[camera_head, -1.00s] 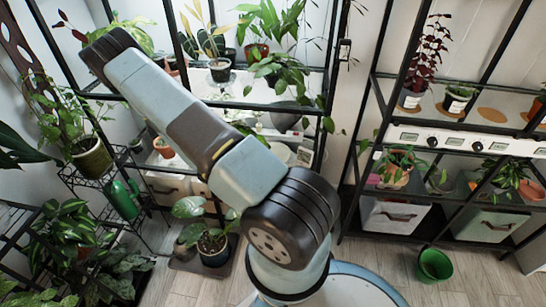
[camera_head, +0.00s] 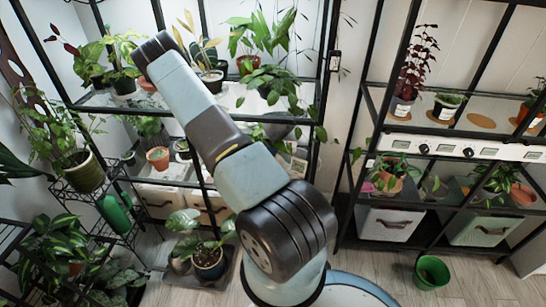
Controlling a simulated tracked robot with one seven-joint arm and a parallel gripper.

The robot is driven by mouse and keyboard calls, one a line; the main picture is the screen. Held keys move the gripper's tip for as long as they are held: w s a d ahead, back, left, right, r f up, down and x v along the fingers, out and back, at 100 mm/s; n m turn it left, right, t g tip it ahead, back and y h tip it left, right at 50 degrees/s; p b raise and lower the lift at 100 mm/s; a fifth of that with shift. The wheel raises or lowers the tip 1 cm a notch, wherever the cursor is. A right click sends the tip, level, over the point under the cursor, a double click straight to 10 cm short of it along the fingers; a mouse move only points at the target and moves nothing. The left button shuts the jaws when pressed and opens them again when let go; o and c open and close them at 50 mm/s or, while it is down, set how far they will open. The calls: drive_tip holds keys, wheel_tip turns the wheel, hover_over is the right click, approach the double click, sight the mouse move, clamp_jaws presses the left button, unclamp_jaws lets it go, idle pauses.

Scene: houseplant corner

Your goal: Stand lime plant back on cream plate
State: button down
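A bright green leafy plant (camera_head: 123,46) in a dark pot stands on the upper left shelf, partly beside my arm; it may be the lime plant, but I cannot be sure. It looks upright. I cannot pick out a cream plate; part of the shelves is hidden behind my arm. My arm rises from the bottom middle towards the upper left, across the middle shelf unit. My gripper is not in view.
A black shelf unit (camera_head: 327,110) full of potted plants stands behind my arm. A second unit at right holds cork mats (camera_head: 481,121) and pots. A green pot (camera_head: 432,272) stands on the floor at right. Plant stands (camera_head: 105,190) crowd the left.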

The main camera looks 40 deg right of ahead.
drive_tip(key=f, duration=0.1)
drive_tip(key=d+f, duration=0.1)
drive_tip(key=f, duration=0.1)
drive_tip(key=shift+w+d+f, duration=0.1)
drive_tip(key=shift+d+f, duration=0.15)
drive_tip(key=shift+d, duration=0.1)
drive_tip(key=shift+f, duration=0.2)
drive_tip(key=c, duration=1.3)
unclamp_jaws()
drive_tip(key=shift+c, duration=0.2)
drive_tip(key=v, duration=1.2)
drive_tip(key=shift+r, duration=0.25)
